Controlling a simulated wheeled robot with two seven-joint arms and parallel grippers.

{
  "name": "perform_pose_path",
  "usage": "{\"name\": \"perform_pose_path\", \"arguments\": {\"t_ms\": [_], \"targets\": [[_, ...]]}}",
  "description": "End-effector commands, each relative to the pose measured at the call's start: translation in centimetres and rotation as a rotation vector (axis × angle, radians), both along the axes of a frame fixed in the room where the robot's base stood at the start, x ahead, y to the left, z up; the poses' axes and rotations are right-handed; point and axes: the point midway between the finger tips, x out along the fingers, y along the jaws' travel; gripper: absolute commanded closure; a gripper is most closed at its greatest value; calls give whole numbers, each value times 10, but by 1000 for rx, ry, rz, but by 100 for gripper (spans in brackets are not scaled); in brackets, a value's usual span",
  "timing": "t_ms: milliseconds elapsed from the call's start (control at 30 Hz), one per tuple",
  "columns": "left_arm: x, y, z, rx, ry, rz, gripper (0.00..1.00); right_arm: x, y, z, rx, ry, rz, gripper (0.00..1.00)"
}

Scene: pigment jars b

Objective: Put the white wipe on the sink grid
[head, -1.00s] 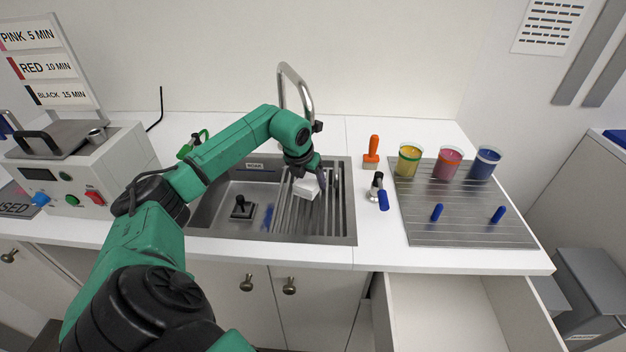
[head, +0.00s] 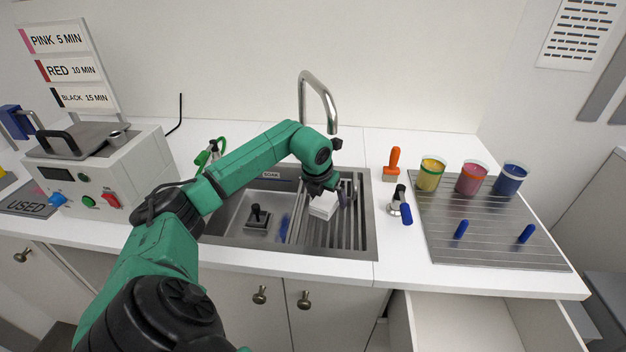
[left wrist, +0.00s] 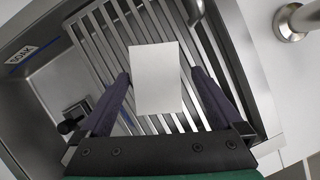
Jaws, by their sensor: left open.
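The white wipe (head: 323,206) is a small white block-like pad over the ribbed sink grid (head: 352,232), in the right part of the sink. My left gripper (head: 325,190) is just above it, pointing down. In the left wrist view the wipe (left wrist: 156,80) lies between the spread fingers of my left gripper (left wrist: 162,88), with gaps on both sides. The grid bars (left wrist: 100,45) show around it. The wipe appears to rest on the grid, though its underside is hidden. My right gripper is out of view.
The sink's left basin holds a black-handled plug (head: 258,216). A tap (head: 320,95) rises behind. To the right are an orange-handled tool (head: 392,164), a blue-handled tool (head: 404,208) and a metal board (head: 480,235) with three pigment jars. A drawer (head: 480,318) is open below.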

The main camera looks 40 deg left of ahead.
Motion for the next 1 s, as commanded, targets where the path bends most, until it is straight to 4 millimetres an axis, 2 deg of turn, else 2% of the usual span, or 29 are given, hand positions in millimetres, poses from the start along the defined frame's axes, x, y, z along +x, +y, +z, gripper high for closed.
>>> {"name": "perform_pose_path", "arguments": {"t_ms": [67, 200, 400, 767, 1000], "targets": [[-5, -1, 12, 5, -3, -2, 0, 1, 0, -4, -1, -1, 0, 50], [-29, -6, 7, 8, 3, -2, 0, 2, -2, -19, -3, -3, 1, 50], [-52, -12, 7, 9, 3, -2, 0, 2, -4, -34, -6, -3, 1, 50], [-76, -18, 7, 10, 5, 1, 0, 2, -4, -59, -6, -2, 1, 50], [-113, -29, 11, 5, -3, -2, 0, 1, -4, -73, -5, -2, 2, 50]]}}
